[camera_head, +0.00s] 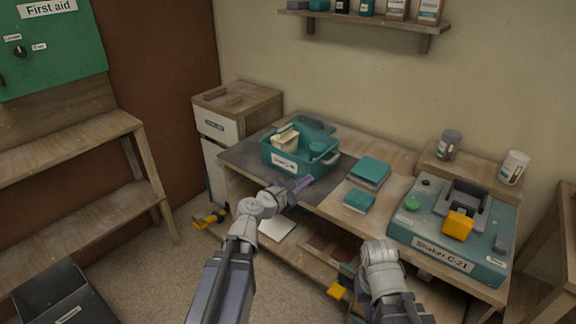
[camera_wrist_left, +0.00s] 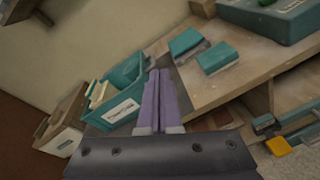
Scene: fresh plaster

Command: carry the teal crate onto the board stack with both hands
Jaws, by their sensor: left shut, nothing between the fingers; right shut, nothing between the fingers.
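The teal crate (camera_head: 318,167) stands on the workbench at the back left, with a white label on its front and cream and teal items inside. It also shows in the left wrist view (camera_wrist_left: 122,112). My left gripper (camera_head: 306,182) is shut and empty, its purple fingers just in front of the crate's near right side; in the wrist view its fingertips (camera_wrist_left: 158,73) overlap the crate's edge. I cannot tell whether they touch. My right arm's wrist is low in front of the bench, and its fingers are hidden. I cannot tell surely which thing is the board stack.
Teal stacked blocks (camera_head: 370,170) lie mid-bench, with a smaller one (camera_head: 359,202) nearer. The teal shaker (camera_head: 450,262) fills the right end. A cabinet (camera_head: 237,108) with wooden pieces on top stands left of the bench. A dark bin (camera_head: 62,296) is on the floor.

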